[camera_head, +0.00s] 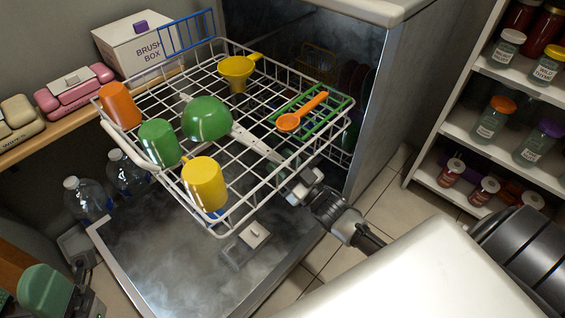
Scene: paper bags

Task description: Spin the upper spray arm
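The upper spray arm (255,143) is a pale grey bar under the pulled-out upper rack (222,224). It runs from the rack's middle toward the front right corner, and a green bowl hides its centre. My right gripper (300,184) is by the rack's front right corner, close to the near end of the spray arm. The rack wires and the angle hide whether they touch and how far its fingers are apart.
The rack holds orange, green and yellow cups (205,184), a yellow funnel (236,70) and an orange spoon (302,112). The open dishwasher door (180,270) lies below. Jar shelves (470,95) stand right; bottles (83,198) stand left.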

